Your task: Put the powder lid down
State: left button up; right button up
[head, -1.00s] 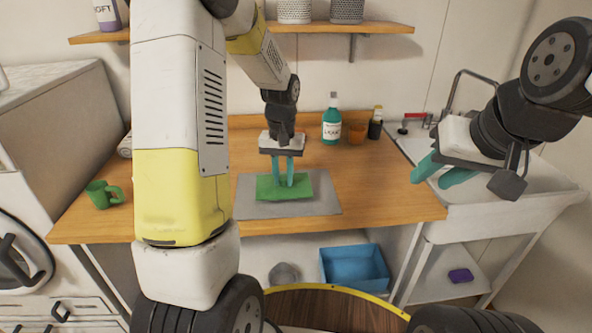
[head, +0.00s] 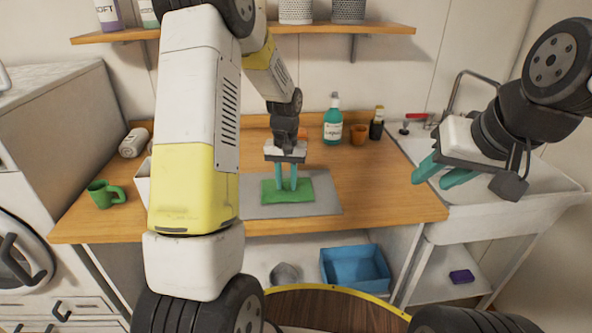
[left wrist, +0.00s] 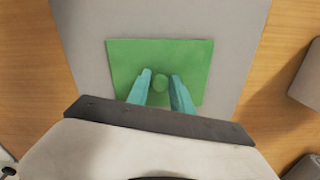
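The powder lid appears to be the green rectangular plate (head: 304,193) with a small round knob. It lies flat on the grey mat (head: 325,207). The knob (left wrist: 160,83) shows between my left fingers in the left wrist view. My left gripper (head: 286,188) points down over the lid with its teal fingers apart, one on each side of the knob. Narrow green gaps show between knob and fingers. My right gripper (head: 438,176) is empty and open at the front of the sink.
A green mug (head: 102,194) and a fallen white bottle (head: 133,142) are on the left. A white container (head: 142,185) is mostly hidden by my left arm. A teal bottle (head: 333,128), orange cup (head: 359,134) and dark bottle (head: 376,128) stand at the back. The counter right of the mat is clear.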

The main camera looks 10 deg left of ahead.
aim_at(286, 182)
pick_arm(q)
jog(key=shift+o, duration=1.1)
jog(key=shift+r, duration=0.15)
notch_tip(286, 182, up, 12)
jog(key=s+r+t+h, duration=0.1)
jog(key=s+r+t, duration=0.2)
jog(key=s+r, duration=0.7)
jog(key=s+d+m+t+h, duration=0.1)
jog(key=s+d+t, duration=0.1)
jog(key=s, duration=1.2)
jog(key=shift+s+r+t, duration=0.15)
jog(key=shift+r+t, duration=0.15)
jog(key=shift+t, duration=0.3)
jog(key=shift+c, duration=0.7)
